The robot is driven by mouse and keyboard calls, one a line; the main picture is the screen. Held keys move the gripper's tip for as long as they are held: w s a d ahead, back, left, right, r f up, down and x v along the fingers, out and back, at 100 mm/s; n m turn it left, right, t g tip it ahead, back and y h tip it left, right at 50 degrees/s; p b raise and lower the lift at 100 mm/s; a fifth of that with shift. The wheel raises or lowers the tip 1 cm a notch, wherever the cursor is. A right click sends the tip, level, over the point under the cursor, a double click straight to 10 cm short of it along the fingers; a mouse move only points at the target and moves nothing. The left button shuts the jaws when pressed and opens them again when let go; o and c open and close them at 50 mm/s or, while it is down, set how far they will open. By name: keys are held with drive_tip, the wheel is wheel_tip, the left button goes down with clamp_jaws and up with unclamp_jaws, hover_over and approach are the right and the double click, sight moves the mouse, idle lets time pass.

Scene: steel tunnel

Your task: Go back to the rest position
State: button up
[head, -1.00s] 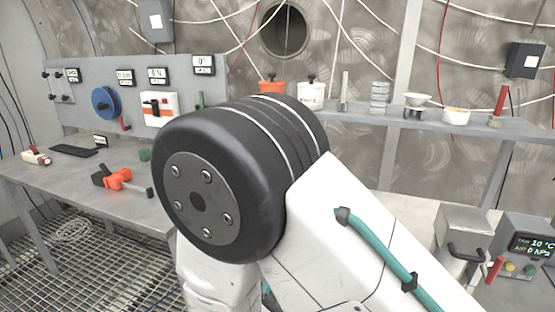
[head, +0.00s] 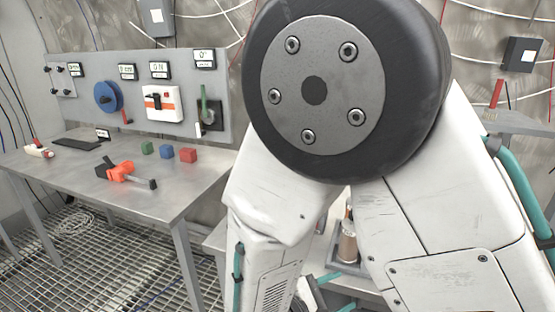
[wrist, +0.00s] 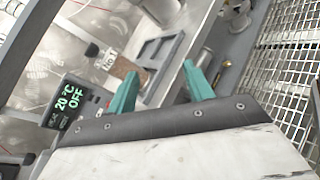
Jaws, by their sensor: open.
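My gripper (wrist: 164,82) shows in the wrist view as two teal fingers set well apart. It is open, with nothing between the fingertips. In the head view my large black arm joint and white links fill the middle and right. They hide much of the back wall and shelf. My fingers cannot be made out clearly in the head view.
On the left table (head: 190,192) lie an orange-and-black tool (head: 122,172) and green (head: 147,147), blue (head: 166,151) and red (head: 188,155) cubes. A wall panel (head: 135,72) stands behind. The wrist view shows a display (wrist: 72,104) reading 20 °C OFF and a grey tray (wrist: 160,52).

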drive_tip(key=s+d+r+m+g+y, duration=0.3)
drive_tip(key=s+d+r+m+y, duration=0.3)
drive_tip(key=r+m, duration=0.3)
drive_tip(key=s+d+r+m+g+y, duration=0.3)
drive_tip(key=s+d+r+m+y, duration=0.4)
drive_tip(key=s+d+r+m, duration=0.1)
wheel_tip(320, 180, up, 3)
drive_tip(key=shift+s+f+m+g, duration=0.1)
drive_tip(key=shift+s+m+g, duration=0.15)
drive_tip(key=shift+m+g, duration=0.2)
idle(1.1)
